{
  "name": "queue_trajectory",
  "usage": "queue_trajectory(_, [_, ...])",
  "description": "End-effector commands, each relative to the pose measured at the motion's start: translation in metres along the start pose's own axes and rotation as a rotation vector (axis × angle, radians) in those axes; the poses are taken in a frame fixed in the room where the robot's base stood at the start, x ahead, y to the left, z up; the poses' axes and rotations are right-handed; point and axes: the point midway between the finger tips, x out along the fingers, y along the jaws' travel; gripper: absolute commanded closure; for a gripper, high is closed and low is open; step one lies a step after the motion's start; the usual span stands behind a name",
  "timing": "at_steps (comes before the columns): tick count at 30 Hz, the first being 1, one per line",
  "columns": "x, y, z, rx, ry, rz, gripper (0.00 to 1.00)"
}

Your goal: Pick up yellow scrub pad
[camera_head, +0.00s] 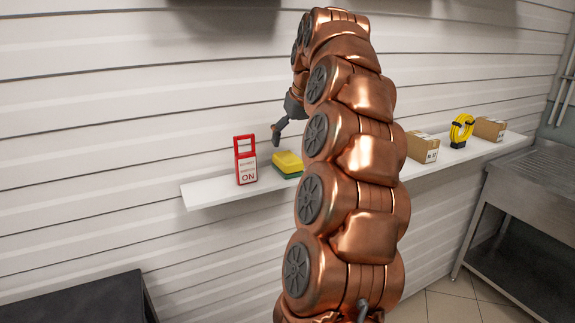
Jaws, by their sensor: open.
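The yellow scrub pad (287,162) lies on a white wall shelf (213,192), with a green layer under its yellow top. Its right end is close to or partly behind my copper arm in this view. My gripper (278,134) is above the pad and slightly to its left, pointing down, and is apart from it. One dark finger shows; the rest of the gripper is hidden behind my arm. It holds nothing that I can see.
A red and white tag (246,165) stands just left of the pad. A metal table (535,185) is at right, a dark surface (80,302) at lower left.

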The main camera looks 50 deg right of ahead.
Motion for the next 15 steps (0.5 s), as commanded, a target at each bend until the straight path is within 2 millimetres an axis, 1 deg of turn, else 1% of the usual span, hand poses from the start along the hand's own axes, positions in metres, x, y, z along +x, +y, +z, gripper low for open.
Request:
queue_trajectory(5, [0.007,0.002,0.0,0.002,-0.001,0.002,0.08])
queue_trajectory(10, [0.02,0.001,0.0,0.001,-0.002,0.001,0.08])
queue_trajectory(15, [0.026,0.001,0.0,0.001,0.0,0.002,0.08])
